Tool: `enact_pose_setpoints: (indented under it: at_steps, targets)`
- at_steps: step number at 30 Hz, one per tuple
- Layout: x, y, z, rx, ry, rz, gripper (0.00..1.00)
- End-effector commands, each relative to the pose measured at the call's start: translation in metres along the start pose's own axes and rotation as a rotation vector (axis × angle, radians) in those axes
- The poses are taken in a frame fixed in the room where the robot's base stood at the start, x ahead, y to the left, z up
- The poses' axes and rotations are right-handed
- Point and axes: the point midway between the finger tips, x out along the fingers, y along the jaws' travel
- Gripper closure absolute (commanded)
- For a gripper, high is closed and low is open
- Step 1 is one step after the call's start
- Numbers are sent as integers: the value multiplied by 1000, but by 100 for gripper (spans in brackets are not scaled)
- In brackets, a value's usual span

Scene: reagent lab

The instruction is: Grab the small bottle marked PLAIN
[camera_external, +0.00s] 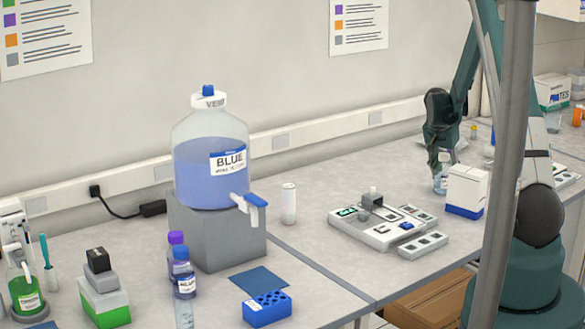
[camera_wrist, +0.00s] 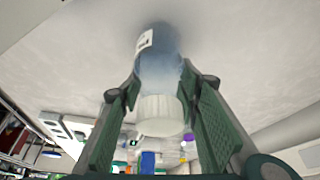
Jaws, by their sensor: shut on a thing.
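My gripper (camera_external: 437,166) points down at the back right of the bench, beside a white and blue box. It is shut on a small clear bottle (camera_external: 440,184), whose lower part shows below the fingers. In the wrist view the bottle (camera_wrist: 158,68) has a white ribbed cap and a bluish body, and sits between the two green finger pads of my gripper (camera_wrist: 160,88). A white label shows on its side, but its words cannot be read. I cannot tell whether the bottle still touches the bench.
The white and blue box (camera_external: 466,188) stands close on the right. A flat white instrument (camera_external: 378,228) lies to the left, with a white can (camera_external: 289,203) beyond it. The large BLUE carboy (camera_external: 208,158) stands on a grey block further left.

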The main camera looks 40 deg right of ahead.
Motion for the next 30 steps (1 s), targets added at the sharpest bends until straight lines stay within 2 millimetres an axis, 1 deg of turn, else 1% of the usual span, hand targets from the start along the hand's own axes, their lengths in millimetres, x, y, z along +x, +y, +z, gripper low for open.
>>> enact_pose_setpoints:
  at_steps: [8, 21, 25, 30]
  targets:
    - [-22, 0, -9, 0, 0, 0, 84]
    - [-71, 0, -30, 0, 0, 0, 84]
    - [-81, 0, -34, 0, 0, 0, 84]
    - [-86, 0, -36, 0, 0, 0, 84]
